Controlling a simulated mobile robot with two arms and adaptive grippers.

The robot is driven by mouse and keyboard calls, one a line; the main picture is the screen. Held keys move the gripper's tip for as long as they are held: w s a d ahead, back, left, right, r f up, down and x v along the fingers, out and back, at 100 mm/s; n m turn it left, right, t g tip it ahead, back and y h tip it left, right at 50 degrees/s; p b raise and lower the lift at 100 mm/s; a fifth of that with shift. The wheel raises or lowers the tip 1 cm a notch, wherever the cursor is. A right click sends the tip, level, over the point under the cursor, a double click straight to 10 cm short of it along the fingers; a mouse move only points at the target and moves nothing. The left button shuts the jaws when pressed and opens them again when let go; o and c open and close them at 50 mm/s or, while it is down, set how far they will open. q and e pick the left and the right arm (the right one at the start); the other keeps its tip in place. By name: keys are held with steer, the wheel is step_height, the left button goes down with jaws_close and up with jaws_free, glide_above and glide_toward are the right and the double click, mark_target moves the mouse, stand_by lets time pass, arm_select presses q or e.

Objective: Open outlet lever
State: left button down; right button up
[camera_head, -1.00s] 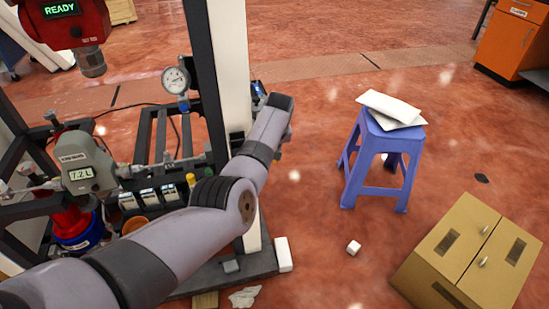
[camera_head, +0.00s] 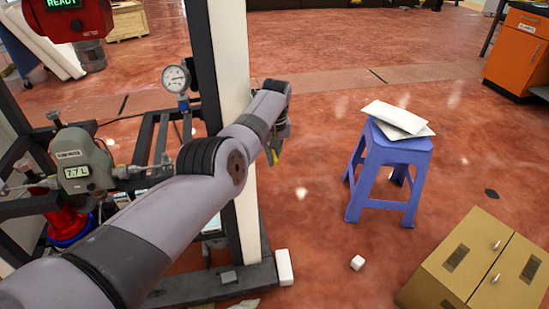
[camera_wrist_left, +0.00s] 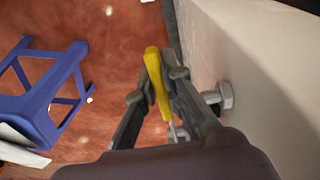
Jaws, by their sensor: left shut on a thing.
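The yellow-handled lever (camera_wrist_left: 155,75) stands between the fingers of my left gripper (camera_wrist_left: 158,88) in the left wrist view, with a thin metal shank below it. The gripper is shut on this yellow handle. In the head view, my left arm reaches past the white post, and the left gripper (camera_head: 276,150) shows small at its right side, with a bit of yellow at the fingertips. A bolt (camera_wrist_left: 220,97) sticks out of the post beside the fingers. The lever's pivot and outlet are hidden. My right gripper is not in view.
The white and black post (camera_head: 232,90) stands close beside the gripper. A flow meter (camera_head: 82,165) reads 7.7 L, and a pressure gauge (camera_head: 175,78) is above.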

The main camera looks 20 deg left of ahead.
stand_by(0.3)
arm_select(q)
steer(key=c, duration=1.7)
jaws_free()
